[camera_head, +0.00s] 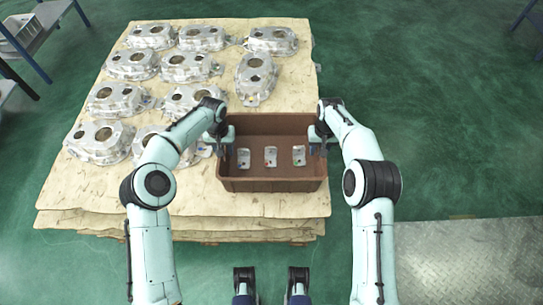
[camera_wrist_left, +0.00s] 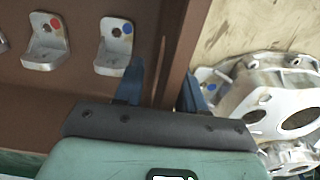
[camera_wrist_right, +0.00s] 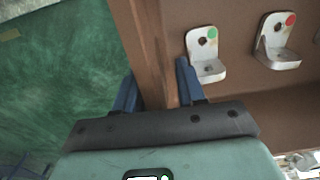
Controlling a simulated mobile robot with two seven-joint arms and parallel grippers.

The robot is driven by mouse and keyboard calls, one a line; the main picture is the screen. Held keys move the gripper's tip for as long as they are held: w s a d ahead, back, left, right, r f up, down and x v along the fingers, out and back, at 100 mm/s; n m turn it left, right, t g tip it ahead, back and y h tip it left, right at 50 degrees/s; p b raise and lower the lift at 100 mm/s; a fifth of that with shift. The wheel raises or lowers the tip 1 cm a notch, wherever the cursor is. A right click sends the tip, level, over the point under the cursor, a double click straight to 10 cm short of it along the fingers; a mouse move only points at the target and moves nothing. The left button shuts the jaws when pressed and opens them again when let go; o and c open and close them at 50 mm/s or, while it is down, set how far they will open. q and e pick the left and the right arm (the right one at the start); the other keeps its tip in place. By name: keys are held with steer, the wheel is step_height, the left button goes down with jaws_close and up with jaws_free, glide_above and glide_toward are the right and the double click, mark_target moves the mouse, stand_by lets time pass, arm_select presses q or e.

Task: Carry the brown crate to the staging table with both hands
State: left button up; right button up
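The brown crate (camera_head: 272,185) is at the right front of the casting pallet, open side up, with three small metal brackets on its floor. My left gripper (camera_head: 221,142) is at its left wall and my right gripper (camera_head: 322,142) at its right wall. In the left wrist view, the fingers (camera_wrist_left: 160,90) sit either side of the crate wall (camera_wrist_left: 182,50), close against it. In the right wrist view, the fingers (camera_wrist_right: 157,90) straddle the opposite wall (camera_wrist_right: 145,45) the same way. Whether the crate's underside touches the pallet is hidden. No staging table is clearly identifiable.
Several aluminium castings (camera_head: 190,66) stand on the cardboard-topped pallet (camera_head: 95,195) left of and behind the crate. A metal plate (camera_head: 470,262) lies on the floor at the lower right. Green floor (camera_head: 430,120) is clear to the right. A blue-legged table (camera_head: 45,22) is at the upper left.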

arm_select(q)
jaws_close()
arm_select(e)
jaws_close()
stand_by(1.3)
